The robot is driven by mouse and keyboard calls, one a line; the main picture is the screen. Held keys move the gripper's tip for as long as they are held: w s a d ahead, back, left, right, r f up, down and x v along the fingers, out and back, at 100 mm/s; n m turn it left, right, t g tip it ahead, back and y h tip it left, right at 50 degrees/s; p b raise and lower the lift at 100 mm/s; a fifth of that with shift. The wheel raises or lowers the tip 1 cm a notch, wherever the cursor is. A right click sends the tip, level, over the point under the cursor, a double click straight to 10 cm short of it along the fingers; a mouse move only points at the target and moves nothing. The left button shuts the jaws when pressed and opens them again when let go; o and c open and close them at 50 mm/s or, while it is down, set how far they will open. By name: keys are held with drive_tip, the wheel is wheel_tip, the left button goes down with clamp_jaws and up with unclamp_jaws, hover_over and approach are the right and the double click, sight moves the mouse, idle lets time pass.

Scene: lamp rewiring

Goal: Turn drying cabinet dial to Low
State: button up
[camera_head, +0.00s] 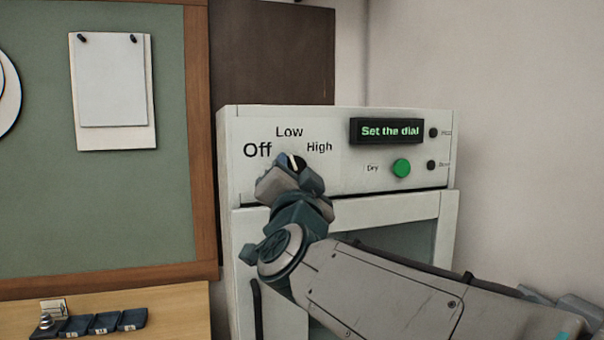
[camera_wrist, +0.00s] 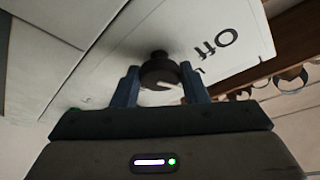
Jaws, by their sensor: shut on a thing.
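The drying cabinet (camera_head: 340,190) is white and stands against the wall in the head view. Its panel carries the words Off, Low and High around a dark dial (camera_head: 291,161) with a white pointer mark. The pointer leans a little left of upright, close to the Low label. My gripper (camera_head: 285,172) covers the lower part of the dial. In the wrist view the dial (camera_wrist: 160,72) is a round dark knob between the two fingers of my gripper (camera_wrist: 160,88), which is shut on it. The Off label (camera_wrist: 215,42) shows beside it.
A display (camera_head: 387,131) on the panel reads "Set the dial". A green board (camera_head: 90,210) with pinned paper is at left. The cabinet's glass door is below, partly behind my arm.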

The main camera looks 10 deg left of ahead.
drive_tip(key=shift+a+r+m+h+p, duration=0.1)
drive_tip(key=shift+m+h+p, duration=0.4)
drive_tip(key=shift+m, duration=0.7)
drive_tip(key=shift+r+m+h+p, duration=0.1)
drive_tip(key=shift+m+h+p, duration=0.4)
drive_tip(key=shift+m, duration=0.7)
drive_tip(key=shift+g, duration=0.3)
drive_tip(key=o, duration=0.9)
drive_tip(key=shift+o, duration=0.2)
drive_tip(key=shift+s+f, duration=0.1)
drive_tip(key=shift+s, duration=0.05)
drive_tip(key=b+v, duration=0.1)
drive_tip(key=v, duration=1.2)
drive_tip(key=shift+s+b, duration=0.3)
drive_tip(key=shift+b, duration=0.05)
